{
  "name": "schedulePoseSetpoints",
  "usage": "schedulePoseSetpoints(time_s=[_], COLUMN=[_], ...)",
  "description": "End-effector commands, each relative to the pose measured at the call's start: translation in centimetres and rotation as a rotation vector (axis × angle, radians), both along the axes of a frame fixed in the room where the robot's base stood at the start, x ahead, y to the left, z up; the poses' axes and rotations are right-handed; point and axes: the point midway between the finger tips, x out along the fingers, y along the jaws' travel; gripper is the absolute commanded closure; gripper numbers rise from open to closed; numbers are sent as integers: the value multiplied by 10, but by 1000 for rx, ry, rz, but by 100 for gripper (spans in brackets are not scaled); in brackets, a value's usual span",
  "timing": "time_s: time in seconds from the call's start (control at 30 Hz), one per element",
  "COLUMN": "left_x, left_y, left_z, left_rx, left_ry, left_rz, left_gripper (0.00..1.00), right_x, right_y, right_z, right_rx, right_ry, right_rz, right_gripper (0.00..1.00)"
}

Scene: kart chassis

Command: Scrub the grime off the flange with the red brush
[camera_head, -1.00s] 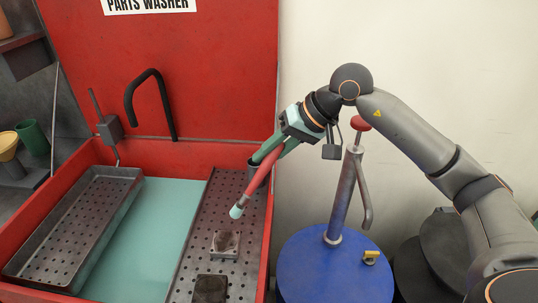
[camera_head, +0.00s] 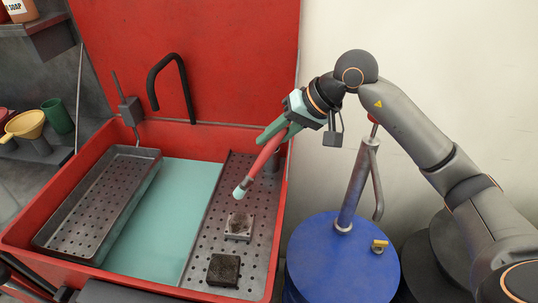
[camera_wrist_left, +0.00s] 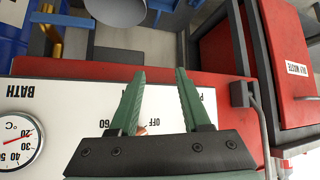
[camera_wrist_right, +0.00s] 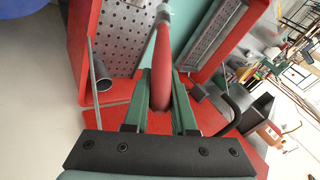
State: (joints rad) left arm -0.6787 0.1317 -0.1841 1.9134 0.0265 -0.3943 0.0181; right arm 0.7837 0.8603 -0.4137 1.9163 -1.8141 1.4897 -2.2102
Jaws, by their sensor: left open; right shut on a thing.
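The red brush (camera_head: 264,158) is held by my right gripper (camera_head: 270,140), whose green fingers are shut on its handle. It slants down to the left, its pale tip above the flange and apparently apart from it. The brush also shows in the right wrist view (camera_wrist_right: 161,72), between the fingers. The flange (camera_head: 239,226) is a small light-grey square part with a dark grimy patch on top, lying on the perforated right side of the washer. My left gripper (camera_wrist_left: 161,90) is open and empty in the left wrist view, over a white panel with a dial.
A dark square block (camera_head: 223,270) lies just in front of the flange. A perforated grey tray (camera_head: 97,210) stands at the left of the red parts washer (camera_head: 230,60). A black spout (camera_head: 172,80) rises behind. A blue drum (camera_head: 335,262) with a pump stands to the right.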

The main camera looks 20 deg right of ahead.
Motion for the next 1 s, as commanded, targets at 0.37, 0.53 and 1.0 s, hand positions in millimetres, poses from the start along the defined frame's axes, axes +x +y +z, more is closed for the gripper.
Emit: schedulePoseSetpoints(time_s=[0.37,0.53,1.0], left_x=[0,0,0], left_y=[0,0,0], left_z=[39,33,13], left_rx=[0,0,0], left_ry=[-2,-2,-1], left_rz=[0,0,0], left_gripper=[52,52,52], right_x=[13,13,13], right_y=[36,36,36], right_z=[21,10,-30], right_rx=[10,8,9], right_ry=[8,8,8], right_rz=[-10,-12,-11], right_gripper=[100,100,100])
